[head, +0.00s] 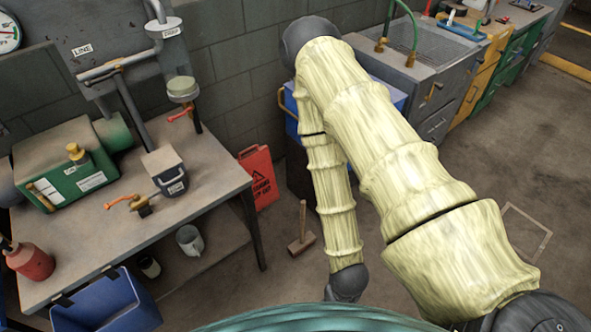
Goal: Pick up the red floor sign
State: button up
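The red floor sign (259,178) stands upright on the floor by the block wall, just right of the workbench. It has black lettering and a warning picture. The bench's edge and leg are close to its left side. My gripper (345,286) hangs low at the end of the arm, right of the sign and nearer to the camera. It is apart from the sign. Its fingers are mostly hidden at the bottom of the view, so I cannot tell if they are open or shut.
A mallet (302,231) stands head-down on the floor between the sign and my arm. The workbench (190,190) with pipes and tools is at left, a blue bin (112,302) in front. A blue-topped cabinet (296,110) is behind my arm. Open floor lies right.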

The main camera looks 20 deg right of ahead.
aim_at(257, 164)
jog(key=z, duration=0.7)
jog(key=i, duration=1.3)
jog(key=u, duration=0.75)
jog(key=i, duration=0.45)
jog(key=u, duration=0.65)
